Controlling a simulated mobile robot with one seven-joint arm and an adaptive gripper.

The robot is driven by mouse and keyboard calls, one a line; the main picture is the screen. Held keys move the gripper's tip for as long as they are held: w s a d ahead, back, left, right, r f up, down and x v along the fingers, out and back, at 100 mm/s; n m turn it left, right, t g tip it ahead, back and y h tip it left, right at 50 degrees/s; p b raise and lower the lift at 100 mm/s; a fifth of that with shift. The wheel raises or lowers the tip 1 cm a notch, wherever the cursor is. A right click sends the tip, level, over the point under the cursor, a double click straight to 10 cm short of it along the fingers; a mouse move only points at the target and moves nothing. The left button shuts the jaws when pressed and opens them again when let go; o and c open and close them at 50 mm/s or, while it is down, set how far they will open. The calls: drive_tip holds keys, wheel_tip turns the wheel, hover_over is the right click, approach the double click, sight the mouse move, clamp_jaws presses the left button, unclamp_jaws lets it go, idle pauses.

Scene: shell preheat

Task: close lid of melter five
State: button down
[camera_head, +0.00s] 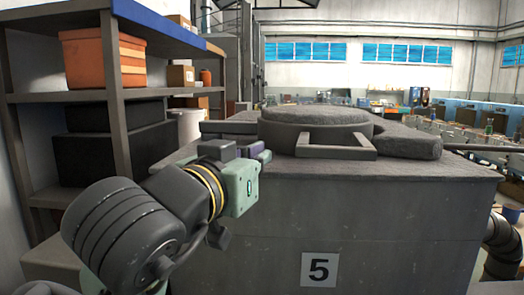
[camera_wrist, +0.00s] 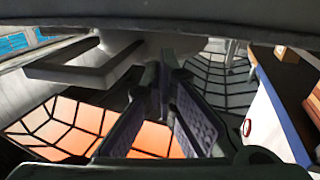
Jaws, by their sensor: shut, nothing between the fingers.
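Melter five is a large grey block (camera_head: 245,215) with a white "5" plate (camera_head: 319,269) on its front. A round dark lid (camera_head: 315,114) lies roughly level on its top; I cannot tell whether it sits fully down. A grey rectangular handle (camera_head: 335,154) sticks out towards me from it, and a similar handle frame shows in the wrist view (camera_wrist: 80,72). My gripper (camera_head: 262,153) is at the top front edge of the melter, left of the handle. Its purple-padded fingers (camera_wrist: 167,62) are shut and empty, close to the handle without holding it.
A shelf (camera_head: 110,95) with an orange bin (camera_head: 102,57) and boxes stands close on the left. A dark slab (camera_head: 405,143) lies at the right of the melter top. A grey pipe (camera_head: 503,245) is at the lower right. The hall beyond holds blue machines (camera_head: 480,116).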

sight(293, 141)
drive_tip(key=p+x, duration=0.3)
drive_tip(key=x, duration=0.8)
drive_tip(key=shift+r, duration=0.1)
drive_tip(key=shift+w+d+p, duration=0.2)
drive_tip(key=shift+w+p, duration=0.1)
drive_tip(key=shift+w, duration=0.1)
drive_tip(key=shift+w+d, duration=0.6)
drive_tip(key=shift+w, duration=0.1)
